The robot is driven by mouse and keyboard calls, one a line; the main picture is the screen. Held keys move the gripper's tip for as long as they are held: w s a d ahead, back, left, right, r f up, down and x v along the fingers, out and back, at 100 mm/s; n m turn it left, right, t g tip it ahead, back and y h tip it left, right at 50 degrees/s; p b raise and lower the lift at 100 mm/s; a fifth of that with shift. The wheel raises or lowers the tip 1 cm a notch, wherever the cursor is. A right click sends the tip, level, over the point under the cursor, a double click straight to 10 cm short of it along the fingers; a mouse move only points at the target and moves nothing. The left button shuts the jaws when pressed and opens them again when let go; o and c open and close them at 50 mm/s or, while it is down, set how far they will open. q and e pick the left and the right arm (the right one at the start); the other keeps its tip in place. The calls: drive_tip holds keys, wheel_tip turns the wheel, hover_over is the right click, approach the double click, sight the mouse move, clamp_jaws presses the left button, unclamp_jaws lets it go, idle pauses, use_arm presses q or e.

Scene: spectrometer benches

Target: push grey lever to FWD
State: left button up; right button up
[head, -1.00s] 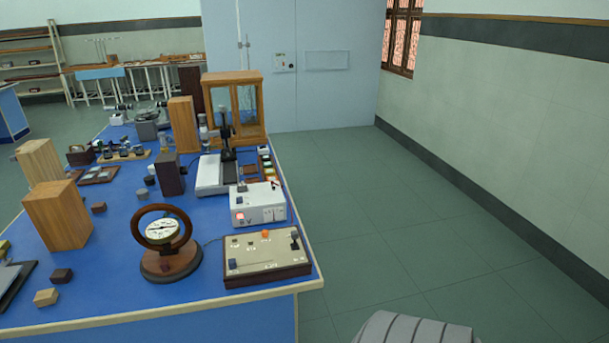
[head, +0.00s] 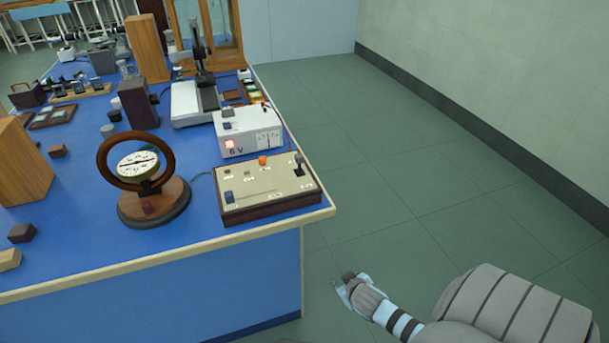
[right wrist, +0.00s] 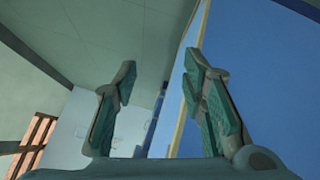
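A beige control box (head: 265,196) with dark sides sits at the near right corner of the blue bench. An upright lever (head: 298,163) with a dark grey handle stands at its right end. An orange knob (head: 262,160) is at its back edge, and a small blue-grey slider knob (head: 228,196) is at its left. The labels are too small to read. My right gripper (head: 346,285) is off the bench, over the floor, to the right of the bench end and apart from the box. In the right wrist view its fingers (right wrist: 160,76) are spread and empty. My left gripper is out of view.
A white power supply (head: 246,133) showing 6 V stands behind the box. A round meter in a brown ring (head: 137,165) stands to its left. The bench's pale edge (head: 200,254) runs along the front. The floor to the right is clear.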

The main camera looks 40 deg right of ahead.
drive_tip(key=w+r+t+h+b, duration=0.1)
drive_tip(key=w+r+t+b, duration=0.25)
drive_tip(key=w+r, duration=0.25)
drive_tip(key=m+t+h+b, duration=0.1)
drive_tip(key=m+t+b, duration=0.2)
drive_tip(key=t+b, duration=0.3)
approach(301, 158)
drive_tip(key=w, duration=0.1)
drive_tip(key=w+d, duration=0.1)
drive_tip(key=w+t, duration=0.1)
drive_tip(key=shift+d+f, duration=0.15)
drive_tip(key=shift+f, duration=0.2)
drive_tip(key=b+x, duration=0.1)
drive_tip(key=x, duration=0.6)
drive_tip(key=shift+w+d+b, duration=0.1)
drive_tip(key=shift+w+b, duration=0.2)
drive_tip(key=shift+w, duration=0.1)
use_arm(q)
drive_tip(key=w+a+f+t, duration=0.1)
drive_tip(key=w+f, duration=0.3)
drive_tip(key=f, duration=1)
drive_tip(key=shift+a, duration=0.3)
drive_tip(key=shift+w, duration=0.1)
use_arm(e)
clamp_jaws()
